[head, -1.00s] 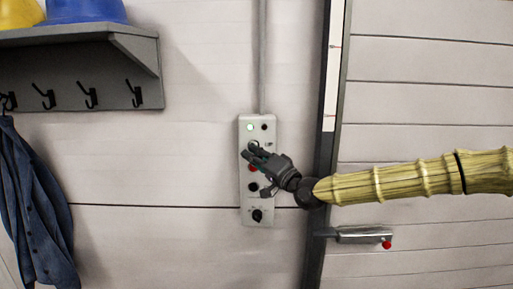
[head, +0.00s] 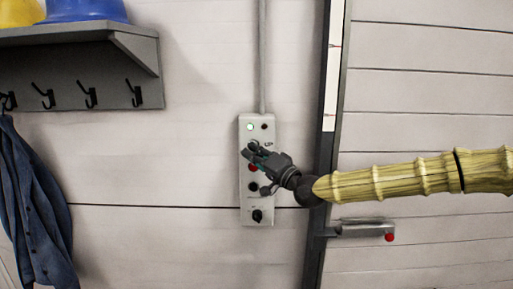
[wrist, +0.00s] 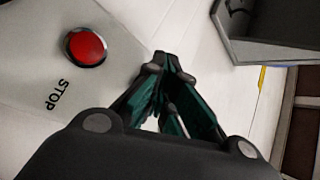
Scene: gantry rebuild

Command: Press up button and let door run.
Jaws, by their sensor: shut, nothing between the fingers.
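The grey control box (head: 245,212) hangs on the wall left of the door. The ribbed door (head: 430,90) stands at the right.
A handle bar with a red knob (head: 389,237) sits on the door beneath my arm. A grey shelf (head: 90,39) with hooks and helmets is at upper left, and a blue jacket (head: 35,205) hangs below. The wall between jacket and box is bare.

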